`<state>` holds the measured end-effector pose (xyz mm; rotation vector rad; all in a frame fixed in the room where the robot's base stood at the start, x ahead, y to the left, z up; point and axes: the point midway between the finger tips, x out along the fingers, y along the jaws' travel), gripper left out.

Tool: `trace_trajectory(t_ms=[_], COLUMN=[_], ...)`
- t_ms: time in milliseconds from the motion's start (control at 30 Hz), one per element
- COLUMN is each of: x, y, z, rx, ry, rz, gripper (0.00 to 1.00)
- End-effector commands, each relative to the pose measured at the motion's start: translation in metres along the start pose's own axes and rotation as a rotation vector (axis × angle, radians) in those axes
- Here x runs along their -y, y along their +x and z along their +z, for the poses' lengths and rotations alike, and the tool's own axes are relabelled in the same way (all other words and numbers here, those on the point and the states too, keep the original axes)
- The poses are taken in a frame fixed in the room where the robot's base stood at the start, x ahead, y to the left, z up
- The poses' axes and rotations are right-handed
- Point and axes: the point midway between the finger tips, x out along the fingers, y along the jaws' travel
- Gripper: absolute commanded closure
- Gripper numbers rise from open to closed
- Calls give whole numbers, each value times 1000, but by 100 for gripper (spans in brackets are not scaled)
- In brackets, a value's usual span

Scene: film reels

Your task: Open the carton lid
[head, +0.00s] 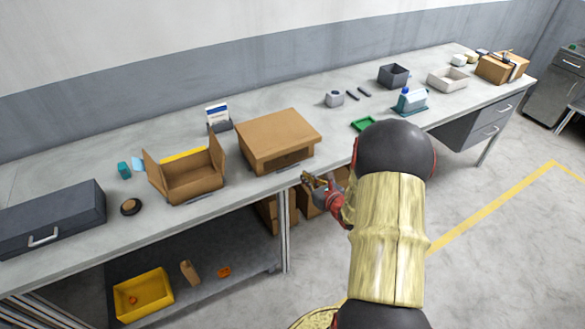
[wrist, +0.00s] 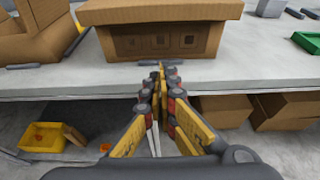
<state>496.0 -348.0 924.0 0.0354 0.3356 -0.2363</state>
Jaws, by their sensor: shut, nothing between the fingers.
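A closed brown carton (head: 277,141) with a lid sits near the front edge of the workbench, at the middle of the head view. In the wrist view its front face (wrist: 165,42) shows below the overhanging lid rim (wrist: 160,13). My gripper (head: 309,178) is just off the bench's front edge, in front of and a little right of the carton. In the wrist view my gripper (wrist: 163,68) has its fingertips together with nothing between them, pointing at the lower part of the carton's front. I cannot tell whether the tips touch it.
An open carton (head: 190,178) stands left of the closed one, with a dark toolbox (head: 50,218) farther left. A green tray (head: 364,124) and a blue-capped bottle (head: 407,100) stand to the right. A yellow bin (head: 142,297) and several boxes sit under the bench.

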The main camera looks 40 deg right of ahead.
Motion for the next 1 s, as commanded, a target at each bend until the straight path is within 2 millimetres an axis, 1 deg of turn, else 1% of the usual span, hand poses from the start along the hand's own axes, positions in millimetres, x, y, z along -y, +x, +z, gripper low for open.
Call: trace_trajectory(t_ms=[167,400,667,700,800,1000], x=[-2,-3,-3,-2,-2,-2], y=[17,61,102,98,93,87], z=[-1,-2,-2,8,21,35], rx=[1,0,0,3,3,0], ry=[5,3,3,2,1,2], rz=[6,8,8,6,5,5], gripper=[100,100,100,100,100,100])
